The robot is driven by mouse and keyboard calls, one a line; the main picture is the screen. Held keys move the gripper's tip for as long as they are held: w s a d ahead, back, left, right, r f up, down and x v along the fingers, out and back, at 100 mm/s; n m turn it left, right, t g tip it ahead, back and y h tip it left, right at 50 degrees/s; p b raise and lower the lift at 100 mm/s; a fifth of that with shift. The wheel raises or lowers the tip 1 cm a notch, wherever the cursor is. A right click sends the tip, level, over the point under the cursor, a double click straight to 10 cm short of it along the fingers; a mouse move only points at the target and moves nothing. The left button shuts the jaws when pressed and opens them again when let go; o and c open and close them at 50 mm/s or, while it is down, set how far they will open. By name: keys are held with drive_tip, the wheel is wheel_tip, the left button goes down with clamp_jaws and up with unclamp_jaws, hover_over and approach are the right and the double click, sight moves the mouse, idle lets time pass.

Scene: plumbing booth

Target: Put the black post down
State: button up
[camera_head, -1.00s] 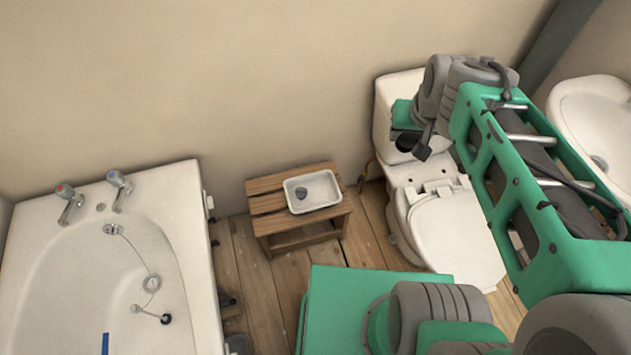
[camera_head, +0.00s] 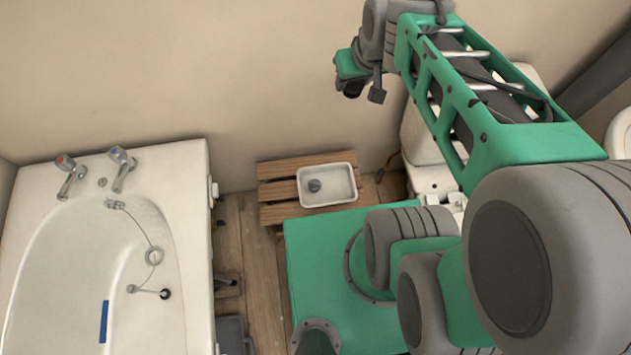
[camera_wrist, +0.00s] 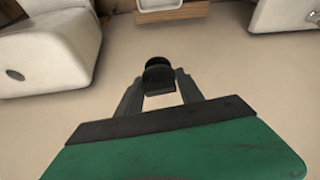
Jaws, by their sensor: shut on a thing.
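My gripper (camera_wrist: 158,85) is shut on the black post (camera_wrist: 157,70), a short, dark, rounded piece between the two fingertips in the wrist view. In the head view my gripper (camera_head: 347,78) is high in front of the wall, above and to the right of the wooden stool. The post is hard to tell apart there from the dark gripper parts. It is held in the air, and I see it touching no surface.
A white tray (camera_head: 345,199) with a small grey piece (camera_head: 315,186) in it stands on the slatted wooden stool (camera_head: 279,191). The bath (camera_head: 185,240) is at the left. The toilet (camera_head: 422,150) at the right is partly behind my arm. Stool slats beside the tray are bare.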

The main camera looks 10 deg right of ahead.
drive_tip(key=s+a+f+n+g+y+b, duration=0.1)
drive_tip(key=s+f+n+b, duration=0.45)
drive_tip(key=f, duration=0.75)
drive_tip(key=s+a+f+n+g+y+b, duration=0.15)
drive_tip(key=s+f+n+b, duration=0.45)
drive_tip(key=f, duration=0.7)
drive_tip(key=s+f+n+g+y+b, duration=0.25)
drive_tip(key=f+n+b, duration=0.35)
drive_tip(key=f, duration=0.7)
drive_tip(key=b, duration=0.6)
hover_over(338, 186)
drive_tip(key=shift+m+h, duration=0.4)
drive_tip(key=shift+m, duration=0.05)
drive_tip(key=f, duration=0.9)
drive_tip(key=shift+s+f, duration=0.2)
drive_tip(key=shift+f, duration=0.1)
drive_tip(key=f, duration=0.1)
drive_tip(key=f+b, duration=0.1)
drive_tip(key=f, duration=0.1)
drive_tip(key=shift+w+f+b, duration=0.2)
drive_tip(key=shift+f+b, duration=0.05)
drive_tip(key=shift+b, duration=0.05)
drive_tip(key=shift+r, duration=0.15)
drive_tip(key=o, duration=0.9)
drive_tip(key=shift+f, duration=0.2)
drive_tip(key=o, duration=0.4)
drive_tip(key=shift+o, duration=0.2)
